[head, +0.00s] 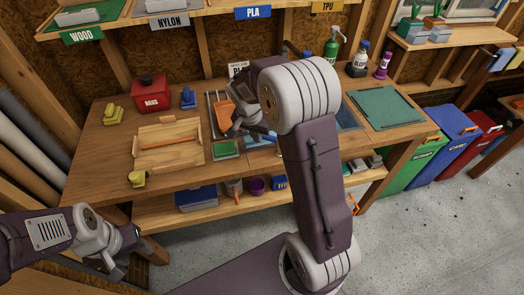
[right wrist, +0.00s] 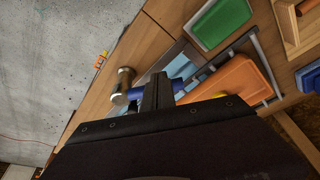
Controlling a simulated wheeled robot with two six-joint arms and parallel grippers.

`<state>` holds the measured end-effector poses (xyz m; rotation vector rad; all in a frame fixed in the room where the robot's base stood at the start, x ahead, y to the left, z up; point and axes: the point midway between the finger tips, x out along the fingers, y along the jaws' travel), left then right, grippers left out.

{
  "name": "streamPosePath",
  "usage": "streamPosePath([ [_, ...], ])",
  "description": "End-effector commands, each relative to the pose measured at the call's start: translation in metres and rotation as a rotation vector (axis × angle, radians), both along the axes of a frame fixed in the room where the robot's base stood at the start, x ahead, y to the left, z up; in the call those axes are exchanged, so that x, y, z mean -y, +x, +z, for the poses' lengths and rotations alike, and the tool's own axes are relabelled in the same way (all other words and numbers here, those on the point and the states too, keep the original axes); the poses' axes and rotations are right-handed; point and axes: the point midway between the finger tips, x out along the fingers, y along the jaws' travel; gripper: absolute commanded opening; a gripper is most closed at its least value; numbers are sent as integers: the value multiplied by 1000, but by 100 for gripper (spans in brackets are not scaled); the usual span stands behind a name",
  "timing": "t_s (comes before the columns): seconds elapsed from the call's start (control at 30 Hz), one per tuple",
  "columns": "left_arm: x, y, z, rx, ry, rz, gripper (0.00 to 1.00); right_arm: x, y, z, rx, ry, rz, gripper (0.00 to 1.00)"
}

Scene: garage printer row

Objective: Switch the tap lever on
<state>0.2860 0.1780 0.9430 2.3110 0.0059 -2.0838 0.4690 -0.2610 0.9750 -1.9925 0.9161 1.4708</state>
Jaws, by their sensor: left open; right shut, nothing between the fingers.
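The tap shows in the right wrist view as a brass-coloured cylinder (right wrist: 124,84) with a blue lever (right wrist: 187,83) beside it. The lever is partly hidden behind my right gripper (right wrist: 157,92), whose fingers are shut and empty. I cannot tell whether they touch the lever. In the head view my right gripper (head: 236,130) is low over the middle of the bench; a bit of blue (head: 268,138) shows beside it, and my right arm hides most of the tap. My left gripper (head: 118,266) is open and empty at the lower left, off the bench.
The wooden bench (head: 105,160) carries a wooden tray (head: 170,158), an orange scoop-like item (head: 221,113), a green-topped block (head: 225,150), a red box (head: 149,93) and a green mat (head: 383,108). Coloured bins (head: 440,128) stand at right. The floor in front is clear.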

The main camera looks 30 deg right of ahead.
Motion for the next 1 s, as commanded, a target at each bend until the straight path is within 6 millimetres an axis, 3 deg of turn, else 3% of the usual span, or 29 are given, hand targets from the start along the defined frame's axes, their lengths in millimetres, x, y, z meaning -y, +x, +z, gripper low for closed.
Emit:
streamPosePath([
  [0.37, 0, 0, 0, 0, 0, 0, 47, 12, 18, 1, 1, 0, -264, 0],
  [1.0, 0, 0, 1, 0, 0, 0, 47, 20, 25, 1, 2, -1, -258, 0],
])
